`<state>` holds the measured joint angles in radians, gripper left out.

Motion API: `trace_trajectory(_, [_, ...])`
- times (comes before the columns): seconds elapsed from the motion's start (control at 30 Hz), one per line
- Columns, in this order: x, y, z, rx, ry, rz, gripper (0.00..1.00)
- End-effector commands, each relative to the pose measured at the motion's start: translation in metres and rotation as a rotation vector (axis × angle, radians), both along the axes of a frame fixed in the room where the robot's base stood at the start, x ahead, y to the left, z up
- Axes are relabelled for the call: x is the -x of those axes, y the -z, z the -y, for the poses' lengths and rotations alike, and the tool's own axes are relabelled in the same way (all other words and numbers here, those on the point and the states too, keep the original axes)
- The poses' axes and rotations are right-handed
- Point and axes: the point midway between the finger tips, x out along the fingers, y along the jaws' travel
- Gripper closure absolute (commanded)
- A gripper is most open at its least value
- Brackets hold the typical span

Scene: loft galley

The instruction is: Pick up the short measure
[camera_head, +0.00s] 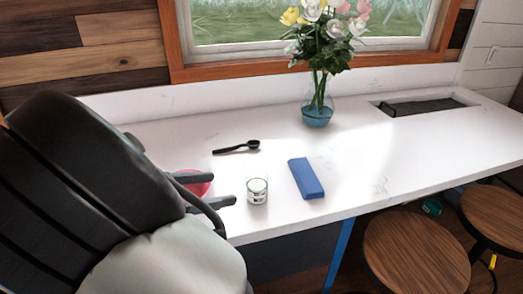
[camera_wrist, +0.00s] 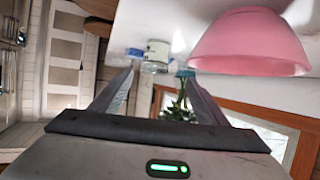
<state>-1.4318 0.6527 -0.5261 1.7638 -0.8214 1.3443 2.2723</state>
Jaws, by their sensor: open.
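A small clear glass with dark markings and a pale inside (camera_head: 257,191) stands upright on the white counter; it looks like the short measure. It also shows in the wrist view (camera_wrist: 156,56), beyond my fingertips and roughly between them. My gripper (camera_head: 220,188) is open and empty, to the left of the glass and apart from it. Its two fingers also show in the wrist view (camera_wrist: 159,76). A black spoon (camera_head: 237,147) lies farther back on the counter; it is not clear in the wrist view.
A pink bowl (camera_head: 197,188) is partly hidden behind my fingers and looms close in the wrist view (camera_wrist: 248,45). A blue block (camera_head: 306,178) lies right of the glass. A flower vase (camera_head: 317,108) stands behind. The counter's right side is clear before the sink (camera_head: 420,106).

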Motion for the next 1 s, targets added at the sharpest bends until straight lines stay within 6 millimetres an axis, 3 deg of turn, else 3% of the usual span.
trace_trajectory(0.5, [-0.056, 0.038, 0.076, 0.003, 0.005, 0.001, 0.32])
trace_trajectory(0.77, [-0.067, 0.046, 0.09, 0.001, 0.003, 0.002, 0.32])
trace_trajectory(1.0, [-0.08, 0.059, 0.12, 0.003, 0.005, 0.0, 0.32])
